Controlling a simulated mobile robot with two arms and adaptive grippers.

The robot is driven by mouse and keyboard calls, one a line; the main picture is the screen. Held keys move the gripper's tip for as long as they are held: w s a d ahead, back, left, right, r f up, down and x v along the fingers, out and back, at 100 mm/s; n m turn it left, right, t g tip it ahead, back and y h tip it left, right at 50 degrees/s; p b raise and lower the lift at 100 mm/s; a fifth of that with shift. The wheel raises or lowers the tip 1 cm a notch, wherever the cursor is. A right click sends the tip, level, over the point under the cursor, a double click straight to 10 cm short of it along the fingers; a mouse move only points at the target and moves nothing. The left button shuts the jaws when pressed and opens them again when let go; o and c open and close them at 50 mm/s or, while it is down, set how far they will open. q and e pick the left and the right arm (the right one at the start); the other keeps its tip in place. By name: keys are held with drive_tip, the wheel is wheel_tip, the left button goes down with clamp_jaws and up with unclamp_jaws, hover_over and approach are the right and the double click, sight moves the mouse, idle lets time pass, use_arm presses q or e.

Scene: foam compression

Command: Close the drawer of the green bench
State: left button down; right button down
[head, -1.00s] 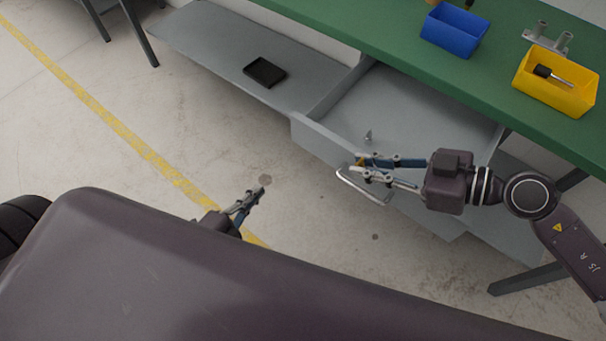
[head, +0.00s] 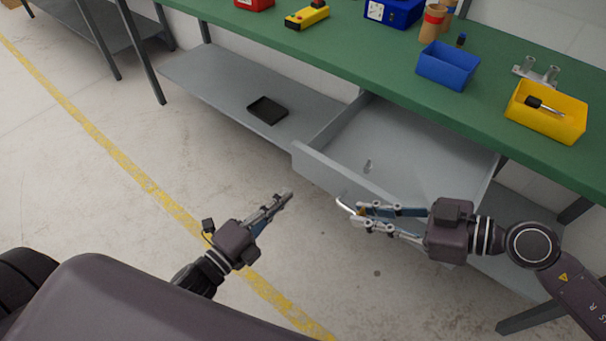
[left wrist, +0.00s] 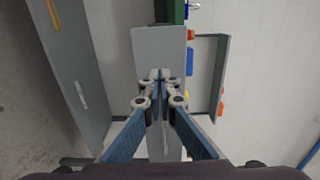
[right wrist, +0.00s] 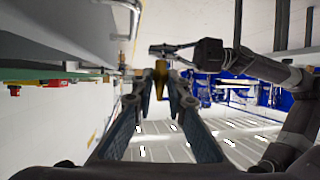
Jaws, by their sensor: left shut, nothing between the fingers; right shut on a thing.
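The green bench (head: 420,85) runs across the back, with its grey drawer (head: 330,172) pulled out beneath the top. My left gripper (head: 285,197) is shut and empty, left of the handle and apart from the drawer front. Its closed fingers show in the left wrist view (left wrist: 160,78).
A grey lower shelf (head: 215,85) left of the drawer bears a black tray (head: 267,110). On the bench are a blue bin (head: 447,66), a yellow bin (head: 545,112) and other items. A bench leg (head: 545,308) stands at the lower right. Floor before the drawer is clear.

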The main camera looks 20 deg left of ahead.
sight(310, 169)
use_arm(q)
drive_tip(key=p+x, duration=0.1)
drive_tip(key=x, duration=0.6)
drive_tip(key=shift+w+d, duration=0.15)
drive_tip(key=shift+w, duration=0.2)
use_arm(e)
drive_tip(key=shift+r, duration=0.6)
use_arm(q)
drive_tip(key=shift+w, duration=0.1)
